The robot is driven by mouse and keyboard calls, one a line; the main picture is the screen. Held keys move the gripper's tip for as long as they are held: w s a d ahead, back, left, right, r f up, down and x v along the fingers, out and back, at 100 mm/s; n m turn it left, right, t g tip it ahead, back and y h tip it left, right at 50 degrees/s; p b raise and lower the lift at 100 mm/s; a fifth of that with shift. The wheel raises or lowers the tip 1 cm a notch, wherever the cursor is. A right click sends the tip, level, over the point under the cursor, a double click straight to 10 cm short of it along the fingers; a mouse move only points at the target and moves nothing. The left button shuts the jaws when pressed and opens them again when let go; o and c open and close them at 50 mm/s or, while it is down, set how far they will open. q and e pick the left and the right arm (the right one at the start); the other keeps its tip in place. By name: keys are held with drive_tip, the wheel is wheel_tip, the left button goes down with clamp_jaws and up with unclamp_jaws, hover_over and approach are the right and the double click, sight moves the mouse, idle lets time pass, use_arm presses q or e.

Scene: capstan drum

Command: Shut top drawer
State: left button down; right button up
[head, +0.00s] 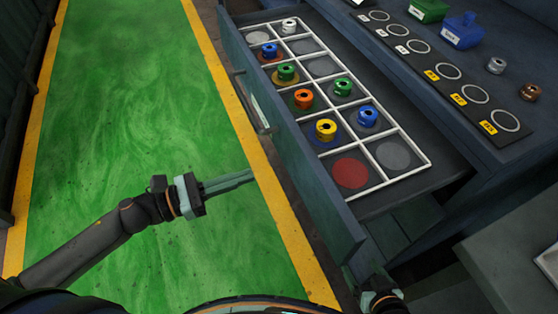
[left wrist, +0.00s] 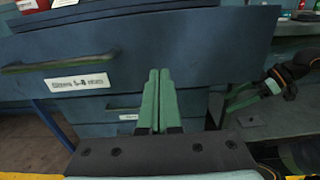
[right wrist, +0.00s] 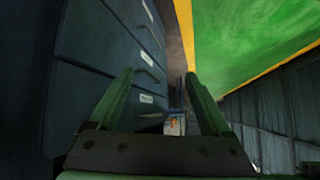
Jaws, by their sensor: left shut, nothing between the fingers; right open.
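The top drawer (head: 318,192) is blue and pulled far out of the cabinet in the head view. Inside, a white grid holds several coloured spools and flat discs. Its front panel, with a dark bar handle (left wrist: 58,62) and a white label, fills the upper left wrist view. My left gripper (head: 252,175) is shut and empty, pointing toward the drawer front; its fingers also show in the left wrist view (left wrist: 160,80), apparently short of the panel. My right gripper (right wrist: 160,80) is open and empty, beside the lower closed drawers (right wrist: 110,60). Its fingertips are hidden in the head view.
A green floor lane (head: 130,100) with yellow edges lies open to the left. A pale surface (head: 510,260) stands at the lower right.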

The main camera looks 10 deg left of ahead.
sight(293, 160)
use_arm(q)
drive_tip(key=p+x, duration=0.1)
drive_tip(key=x, duration=0.7)
drive_tip(key=shift+w+d+p, duration=0.15)
drive_tip(key=shift+w+p, duration=0.1)
drive_tip(key=shift+p, duration=0.05)
use_arm(e)
drive_tip(key=shift+s+d+r, duration=0.25)
drive_tip(key=shift+s+d, duration=0.15)
drive_tip(key=shift+d, duration=0.15)
